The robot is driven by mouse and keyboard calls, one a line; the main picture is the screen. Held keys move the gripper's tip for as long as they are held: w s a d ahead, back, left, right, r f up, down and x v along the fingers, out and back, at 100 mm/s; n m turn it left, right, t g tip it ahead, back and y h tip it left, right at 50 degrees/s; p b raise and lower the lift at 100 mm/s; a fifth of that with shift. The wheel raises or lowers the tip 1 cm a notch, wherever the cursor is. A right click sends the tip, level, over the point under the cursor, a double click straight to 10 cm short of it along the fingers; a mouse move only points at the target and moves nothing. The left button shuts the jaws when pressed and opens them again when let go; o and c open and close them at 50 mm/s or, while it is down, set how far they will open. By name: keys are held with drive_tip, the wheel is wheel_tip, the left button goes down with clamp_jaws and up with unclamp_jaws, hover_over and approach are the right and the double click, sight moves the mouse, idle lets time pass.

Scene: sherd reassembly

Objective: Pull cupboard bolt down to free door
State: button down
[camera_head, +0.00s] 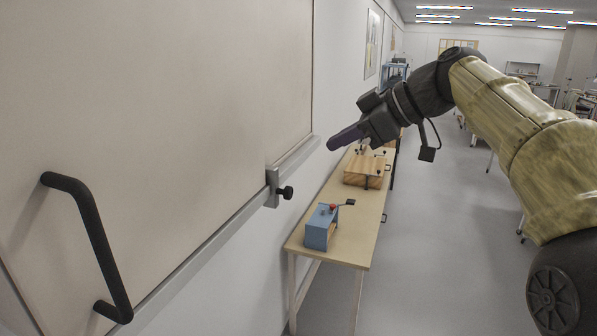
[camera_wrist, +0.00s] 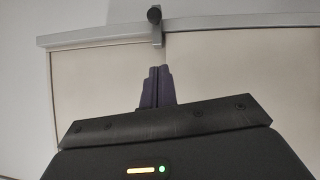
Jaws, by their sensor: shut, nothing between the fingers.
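The cupboard bolt is a small grey metal plate (camera_head: 271,187) with a black round knob (camera_head: 286,192), set on the grey rail along the cupboard's edge. The wrist view shows the knob (camera_wrist: 154,15) and plate (camera_wrist: 157,38) at top centre. The cream cupboard door (camera_head: 150,100) fills the left of the head view and bears a black bar handle (camera_head: 88,245). My gripper (camera_head: 331,143) has dark purple fingers, shut and empty, up and to the right of the knob in the head view. In the wrist view the closed fingertips (camera_wrist: 160,68) point toward the bolt, apart from it.
A wooden bench (camera_head: 345,238) stands along the wall beyond the cupboard. It carries a blue box with a red knob (camera_head: 321,227) and a wooden box (camera_head: 366,172). The grey floor (camera_head: 440,250) right of the bench is clear.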

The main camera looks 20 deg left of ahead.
drive_tip(key=shift+f, duration=0.1)
drive_tip(key=p, duration=0.4)
approach(280, 189)
wheel_tip(280, 189, up, 2)
drive_tip(key=a, duration=0.3)
drive_tip(key=f, duration=0.3)
drive_tip(key=f+p, duration=0.1)
drive_tip(key=shift+w+a+f, duration=0.25)
drive_tip(key=shift+w+a, duration=0.15)
drive_tip(key=shift+f, duration=0.1)
wheel_tip(280, 189, down, 6)
drive_tip(key=b, duration=0.8)
drive_tip(key=shift+d+r+b, duration=0.1)
drive_tip(key=shift+r+b, duration=0.15)
drive_tip(key=shift+b, duration=0.05)
drive_tip(key=shift+s+r, duration=0.1)
drive_tip(key=shift+r, duration=0.05)
